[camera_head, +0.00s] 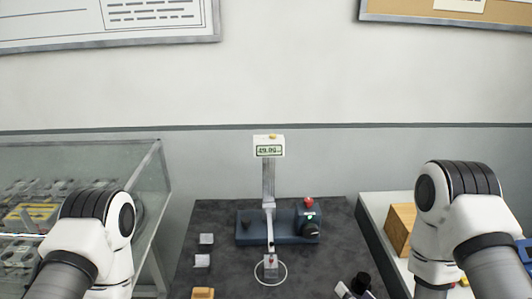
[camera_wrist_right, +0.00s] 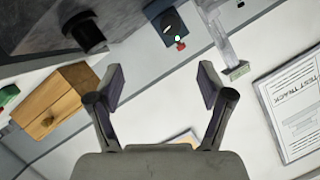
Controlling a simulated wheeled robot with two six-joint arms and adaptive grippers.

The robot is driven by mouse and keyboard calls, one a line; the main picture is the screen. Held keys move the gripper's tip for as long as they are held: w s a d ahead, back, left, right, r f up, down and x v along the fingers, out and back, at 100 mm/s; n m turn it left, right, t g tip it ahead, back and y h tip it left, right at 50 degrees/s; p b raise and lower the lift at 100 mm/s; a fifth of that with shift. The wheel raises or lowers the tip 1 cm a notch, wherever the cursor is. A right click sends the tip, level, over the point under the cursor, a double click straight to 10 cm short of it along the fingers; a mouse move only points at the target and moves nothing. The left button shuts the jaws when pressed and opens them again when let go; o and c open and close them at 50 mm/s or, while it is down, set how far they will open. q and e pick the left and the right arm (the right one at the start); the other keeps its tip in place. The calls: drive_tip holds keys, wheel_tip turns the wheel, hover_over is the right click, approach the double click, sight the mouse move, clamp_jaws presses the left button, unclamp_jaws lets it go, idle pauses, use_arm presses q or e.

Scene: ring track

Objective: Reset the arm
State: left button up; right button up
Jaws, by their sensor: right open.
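My right gripper (camera_wrist_right: 160,87) is open in the wrist view, with nothing between its fingers. It hangs in the air, apart from the things behind it. In the head view my right arm comes in from the right and bends down past the bottom edge. A black and white part shows low in the middle right there; I cannot tell whether it belongs to my right gripper. My left arm shows at lower left in the head view, but its gripper is out of frame.
A dark table (camera_head: 334,240) bears a blue device (camera_head: 254,227) with a red button (camera_head: 309,202), a post with a display (camera_head: 269,147), a pale ring (camera_head: 270,283) and small blocks (camera_head: 206,239). A wooden box (camera_head: 400,228) stands at right, a glass case (camera_head: 150,195) at left.

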drive_tip(key=s+d+f+g+h+b, duration=0.1)
drive_tip(key=s+f+g+b, duration=0.1)
drive_tip(key=s+f, duration=0.35)
drive_tip(key=s+f+g+b, duration=0.2)
drive_tip(key=s+f+g, duration=0.1)
drive_tip(key=f, duration=0.6)
use_arm(q)
drive_tip(key=f, duration=0.4)
drive_tip(key=shift+s+d+f+b, duration=0.1)
drive_tip(key=shift+s+f+b, duration=0.15)
drive_tip(key=shift+f+b, duration=0.15)
use_arm(e)
drive_tip(key=s+d+f+n+g+h, duration=0.1)
drive_tip(key=s+f+g, duration=0.2)
drive_tip(key=s, duration=0.5)
drive_tip(key=s+d+f+n+g+h, duration=0.1)
drive_tip(key=s+f+g, duration=0.3)
drive_tip(key=s, duration=0.4)
drive_tip(key=shift+d+n+g, duration=0.65)
drive_tip(key=shift+n+g, duration=0.15)
drive_tip(key=shift+g, duration=0.1)
